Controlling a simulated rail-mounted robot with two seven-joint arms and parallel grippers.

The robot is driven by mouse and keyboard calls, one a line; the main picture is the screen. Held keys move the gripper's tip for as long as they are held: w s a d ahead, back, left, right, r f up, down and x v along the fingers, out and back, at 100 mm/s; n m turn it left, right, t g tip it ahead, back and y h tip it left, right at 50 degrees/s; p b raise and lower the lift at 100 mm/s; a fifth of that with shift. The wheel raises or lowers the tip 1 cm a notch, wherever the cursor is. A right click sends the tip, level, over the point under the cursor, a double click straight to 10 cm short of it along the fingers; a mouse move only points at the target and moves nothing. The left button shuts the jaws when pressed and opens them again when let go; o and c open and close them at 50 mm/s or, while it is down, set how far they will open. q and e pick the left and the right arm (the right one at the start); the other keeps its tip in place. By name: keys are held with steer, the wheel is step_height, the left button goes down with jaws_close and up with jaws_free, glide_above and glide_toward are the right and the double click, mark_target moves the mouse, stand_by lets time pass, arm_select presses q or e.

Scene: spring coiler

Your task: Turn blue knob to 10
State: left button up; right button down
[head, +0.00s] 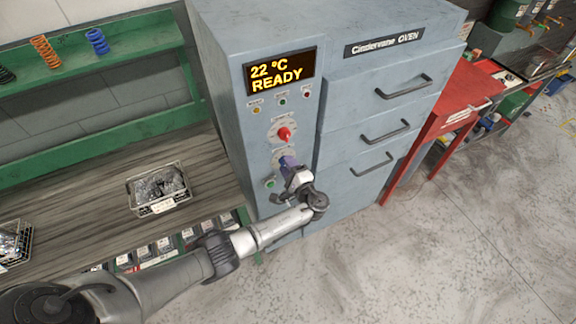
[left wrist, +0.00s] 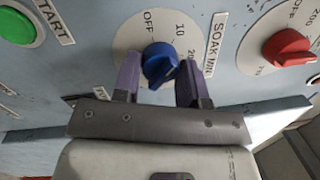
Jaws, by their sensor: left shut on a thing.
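The blue knob (left wrist: 159,63) sits on a pale round dial (left wrist: 133,41) on the oven's front panel, beside the label SOAK MIN. The dial's marks OFF, 10 and part of a 20 show in the left wrist view. I cannot tell exactly which mark the knob's pointer is at. My left gripper (left wrist: 158,77) has its two purple fingers on either side of the knob and is shut on it. In the head view the left gripper (head: 289,163) is at the lower dial and hides the blue knob. My right gripper is in neither view.
A red knob (head: 284,134) on its own dial is above the left gripper on the grey-blue oven (head: 225,60). A green START button (left wrist: 16,27) is nearby. The display (head: 280,72) reads 22 °C READY. Drawer handles (head: 385,132) stick out at right.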

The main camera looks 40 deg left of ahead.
arm_select(q)
steer(key=o, duration=0.9)
steer(key=b+v, duration=0.1)
steer(key=v, duration=1.2)
steer(key=shift+s+d+f, duration=0.1)
steer(key=shift+d+f, duration=0.05)
steer(key=shift+d, duration=0.25)
